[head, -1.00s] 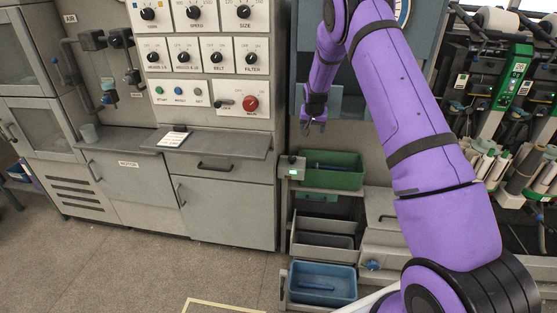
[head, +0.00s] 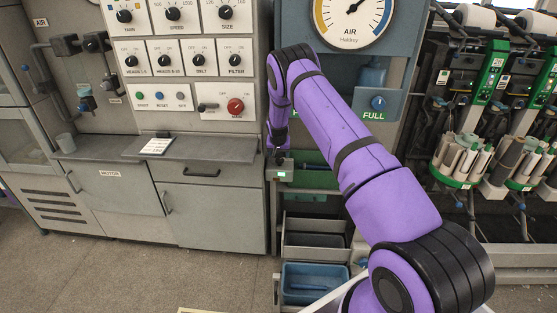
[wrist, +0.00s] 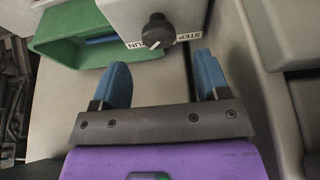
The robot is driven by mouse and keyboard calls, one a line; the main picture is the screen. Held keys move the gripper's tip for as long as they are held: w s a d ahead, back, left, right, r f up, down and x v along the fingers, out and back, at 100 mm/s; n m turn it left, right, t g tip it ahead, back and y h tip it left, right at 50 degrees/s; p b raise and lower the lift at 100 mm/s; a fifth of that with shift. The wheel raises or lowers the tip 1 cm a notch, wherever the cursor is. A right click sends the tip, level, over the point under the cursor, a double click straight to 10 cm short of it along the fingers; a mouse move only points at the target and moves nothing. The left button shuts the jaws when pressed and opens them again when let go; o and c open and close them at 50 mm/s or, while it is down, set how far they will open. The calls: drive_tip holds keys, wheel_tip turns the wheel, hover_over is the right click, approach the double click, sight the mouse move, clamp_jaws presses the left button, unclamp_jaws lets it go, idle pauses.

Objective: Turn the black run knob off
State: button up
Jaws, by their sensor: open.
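The black run knob (wrist: 158,32) sits on the face of a small pale box (wrist: 190,10) in the wrist view, with a label reading "STEP" and "RUN" beside it. In the head view the box (head: 281,173) shows a small green light, and the knob is hard to make out beneath my gripper. My gripper (wrist: 160,62) is open, its two blue fingers empty and spread to either side of the knob's line, short of it. In the head view my gripper (head: 278,156) is just above the box.
A green bin (wrist: 42,45) is beside the box. A blue bin (head: 318,284) stands lower down. A control panel (head: 185,60) with several other black knobs and a red knob (head: 236,105) is at the left, above a grey shelf (head: 200,148). Open floor lies at front left.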

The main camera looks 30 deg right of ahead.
sight(280, 160)
drive_tip(key=x, duration=0.5)
drive_tip(key=shift+d+f, duration=0.1)
drive_tip(key=shift+f, duration=0.25)
drive_tip(key=c, duration=0.9)
